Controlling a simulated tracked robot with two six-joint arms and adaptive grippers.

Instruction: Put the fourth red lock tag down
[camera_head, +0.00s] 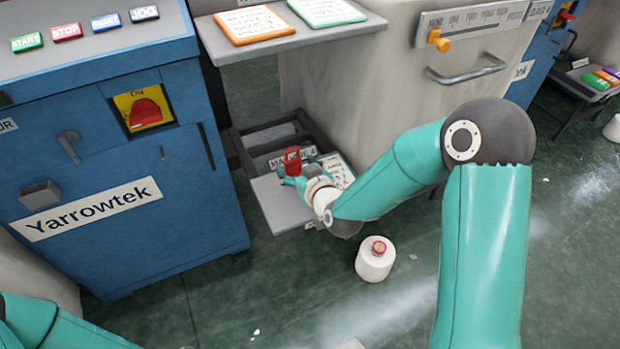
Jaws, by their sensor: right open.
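A red lock tag (292,157) shows at the fingertips of my right gripper (286,173), low beside the blue cabinet. The gripper is open, and I cannot tell whether its fingers still touch the tag. The tag is over a grey shelf (276,212) with a dark-framed tray (243,151) at its back. A label (272,162) behind the tag is partly hidden by it. My right wrist and forearm cover the shelf's right part. A piece of my left arm shows at the lower left corner, but its gripper is out of view.
The blue cabinet (110,255) stands left, with a red switch (145,112). Above the tray, a grey ledge (220,50) holds an orange card (254,25) and a green card (326,10). Floor in front is mostly clear.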

